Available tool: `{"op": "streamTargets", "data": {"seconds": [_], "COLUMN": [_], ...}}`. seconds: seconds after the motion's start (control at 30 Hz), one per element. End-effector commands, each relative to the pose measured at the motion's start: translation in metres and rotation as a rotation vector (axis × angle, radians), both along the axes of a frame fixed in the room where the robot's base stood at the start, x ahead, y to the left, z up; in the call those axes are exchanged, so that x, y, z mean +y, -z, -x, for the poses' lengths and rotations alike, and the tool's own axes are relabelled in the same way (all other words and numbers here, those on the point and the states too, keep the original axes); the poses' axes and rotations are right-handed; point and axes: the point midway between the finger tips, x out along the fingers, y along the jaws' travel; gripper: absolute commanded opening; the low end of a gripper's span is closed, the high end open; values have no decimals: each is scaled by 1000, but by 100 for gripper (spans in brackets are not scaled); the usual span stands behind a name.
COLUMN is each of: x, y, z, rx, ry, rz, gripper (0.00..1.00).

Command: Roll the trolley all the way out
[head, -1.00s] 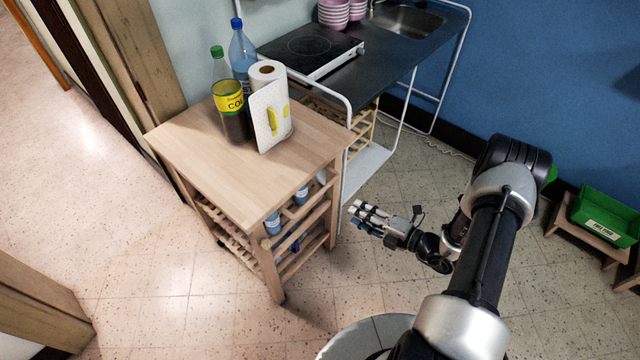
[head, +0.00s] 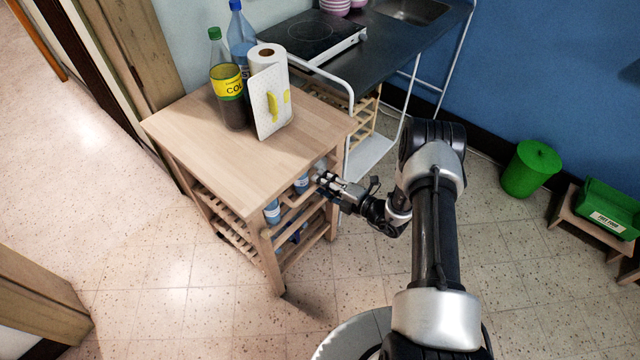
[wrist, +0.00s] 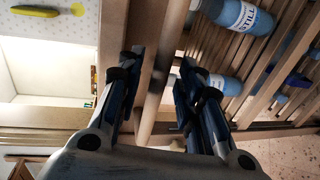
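The trolley (head: 215,145) is a wooden cart with a light flat top and slatted shelves below. It stands against the wall beside the dark counter. My gripper (head: 322,178) is at the trolley's right-hand end, just below the top. In the wrist view my gripper (wrist: 160,70) is open, with one finger on each side of a round wooden rail (wrist: 158,95) of the trolley. I cannot tell whether the fingers touch the rail.
A cola bottle (head: 230,100), a blue-capped bottle (head: 240,35) and a paper roll (head: 272,75) stand on the trolley top. Water bottles (wrist: 240,14) lie on its shelf. The counter (head: 375,55) is behind. A green bin (head: 530,168) stands right. Floor in front is clear.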

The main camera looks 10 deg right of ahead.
Motion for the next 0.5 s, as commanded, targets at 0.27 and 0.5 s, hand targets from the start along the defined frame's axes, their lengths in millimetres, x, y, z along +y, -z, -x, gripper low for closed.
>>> {"op": "streamTargets", "data": {"seconds": [0.27,0.5], "x": [10,10], "y": [3,3], "z": [-14,-14], "rx": [-1,-1], "ry": [0,0], "rz": [-1,-1], "gripper": [34,32]}}
